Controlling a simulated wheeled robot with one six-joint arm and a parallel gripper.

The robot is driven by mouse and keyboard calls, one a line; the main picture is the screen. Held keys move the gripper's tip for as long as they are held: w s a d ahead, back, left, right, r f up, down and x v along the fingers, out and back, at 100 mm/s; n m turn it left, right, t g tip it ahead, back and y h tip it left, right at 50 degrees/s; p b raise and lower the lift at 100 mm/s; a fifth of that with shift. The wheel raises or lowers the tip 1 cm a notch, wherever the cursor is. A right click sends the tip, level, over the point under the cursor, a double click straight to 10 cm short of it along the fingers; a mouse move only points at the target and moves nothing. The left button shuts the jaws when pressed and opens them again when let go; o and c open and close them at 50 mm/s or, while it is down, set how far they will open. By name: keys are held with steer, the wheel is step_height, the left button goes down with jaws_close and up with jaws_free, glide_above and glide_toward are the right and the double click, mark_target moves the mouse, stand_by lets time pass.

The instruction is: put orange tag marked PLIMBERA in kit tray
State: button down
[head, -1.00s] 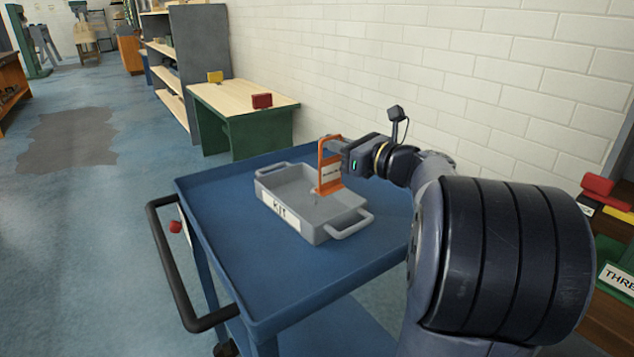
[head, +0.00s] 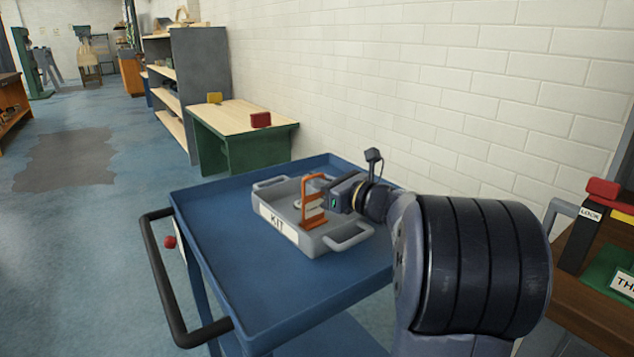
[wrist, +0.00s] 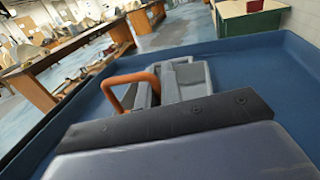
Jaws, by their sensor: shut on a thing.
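My gripper (head: 328,190) is shut on the tag, from the right side. The tag is over the inside of the grey kit tray (head: 278,226), which is marked KIT and sits on the blue cart. I cannot tell whether the tag's lower end touches the tray floor. In the wrist view the tag's orange loop (wrist: 128,84) shows beyond my gripper, with grey tray parts beside it.
The blue cart top (head: 235,290) is clear around the tray and has a raised rim. A black cart handle (head: 165,290) is at the left. A wooden bench (head: 240,120) with a red block (head: 261,120) stands behind. A white brick wall is at the right.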

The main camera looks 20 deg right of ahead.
steer(key=shift+f+b, duration=0.2)
steer(key=shift+b, duration=0.1)
steer(key=c, duration=1.6)
jaws_free()
steer(key=shift+r, duration=0.1)
steer(key=shift+r+p, duration=0.15)
steer(key=shift+p, duration=0.15)
steer(key=shift+s+d, duration=0.2)
steer(key=shift+s, duration=0.05)
steer(key=p+v, duration=0.1)
steer(key=v, duration=1)
steer(key=shift+s+p, duration=0.2)
steer(key=shift+p, duration=0.2)
